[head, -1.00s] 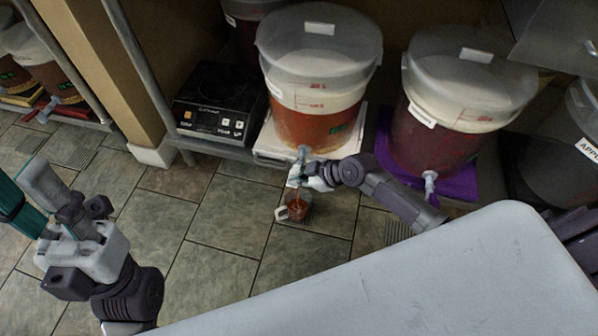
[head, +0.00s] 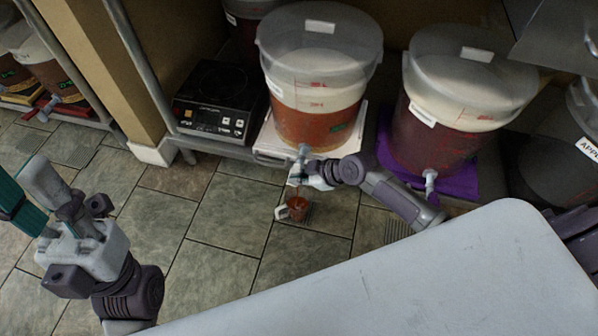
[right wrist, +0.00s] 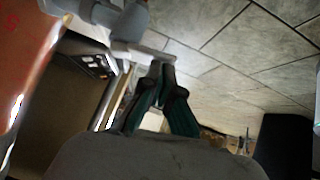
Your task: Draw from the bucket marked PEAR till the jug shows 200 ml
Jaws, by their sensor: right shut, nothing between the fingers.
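A lidded bucket of amber-red liquid (head: 310,125) stands in the middle of the low shelf; I cannot read its name label. Its grey tap (head: 303,152) points down over the floor and shows large in the right wrist view (right wrist: 125,22). A small clear jug (head: 297,208) with a pale handle stands on the floor below the tap and holds reddish liquid; its marks are too small to read. My right gripper (head: 297,178) is shut and empty, its teal fingers (right wrist: 162,78) close against the pale tap lever (right wrist: 150,55). My left gripper (head: 32,198) is far left, away from the buckets.
A bucket of dark red liquid (head: 445,140) stands on a purple mat (head: 465,180) to the right. A black hotplate (head: 215,100) sits left of the middle bucket. A metal shelf post (head: 140,65) rises further left. Tiled floor (head: 215,235) is clear around the jug.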

